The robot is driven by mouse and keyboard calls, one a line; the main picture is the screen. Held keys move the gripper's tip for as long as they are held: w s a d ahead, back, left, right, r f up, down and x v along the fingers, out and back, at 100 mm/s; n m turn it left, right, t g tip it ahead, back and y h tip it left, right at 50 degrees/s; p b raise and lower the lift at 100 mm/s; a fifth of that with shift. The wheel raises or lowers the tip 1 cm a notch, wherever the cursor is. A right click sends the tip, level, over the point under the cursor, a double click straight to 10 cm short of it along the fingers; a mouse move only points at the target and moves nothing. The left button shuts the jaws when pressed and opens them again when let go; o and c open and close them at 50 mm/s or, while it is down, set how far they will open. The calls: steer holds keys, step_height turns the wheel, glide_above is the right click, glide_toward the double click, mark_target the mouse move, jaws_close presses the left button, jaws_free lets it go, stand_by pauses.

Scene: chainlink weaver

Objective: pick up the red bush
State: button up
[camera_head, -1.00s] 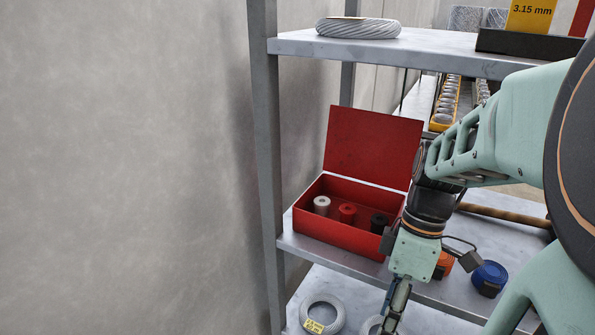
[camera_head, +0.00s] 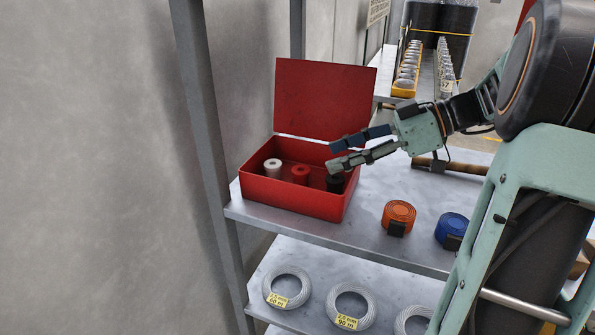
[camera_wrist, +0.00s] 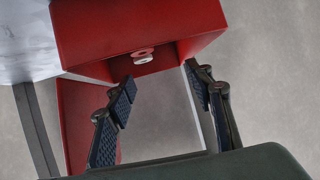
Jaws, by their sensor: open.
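The red bush (camera_head: 300,174) stands in the open red box (camera_head: 290,199) on the shelf, between a white bush (camera_head: 272,167) and a black bush (camera_head: 335,184). My gripper (camera_head: 331,156) is open and empty, reaching in from the right above the box's right side. Its fingertips point left, above the black bush and to the right of the red bush. In the wrist view, my gripper's fingers (camera_wrist: 163,78) are spread, with the box (camera_wrist: 85,35) beyond them. A small red ring-shaped top (camera_wrist: 143,51), seemingly the red bush, shows beside a white one inside the box.
The raised lid (camera_head: 325,100) stands behind the bushes. An orange coil (camera_head: 399,214) and a blue coil (camera_head: 452,228) lie on the shelf to the right. A grey upright post (camera_head: 205,130) stands left of the box. Wire coils lie on the shelf below.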

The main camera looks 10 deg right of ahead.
mark_target(302, 169)
steer(key=d, duration=0.1)
steer(key=d+f, duration=0.1)
steer(key=shift+w+d+f, duration=0.15)
steer(key=shift+w+d, duration=0.25)
steer(key=x, duration=0.4)
steer(key=shift+w+a+f+p, duration=0.1)
steer(key=shift+w+a+p, duration=0.15)
steer(key=shift+a+p, duration=0.1)
steer(key=shift+w+p+x, duration=0.15)
steer(key=shift+p+x, duration=0.2)
steer(key=shift+x, duration=1.05)
steer(key=shift+w+p+x, duration=0.1)
steer(key=shift+p+x, duration=0.25)
steer(key=shift+x, duration=1.05)
steer(key=c, duration=1.2)
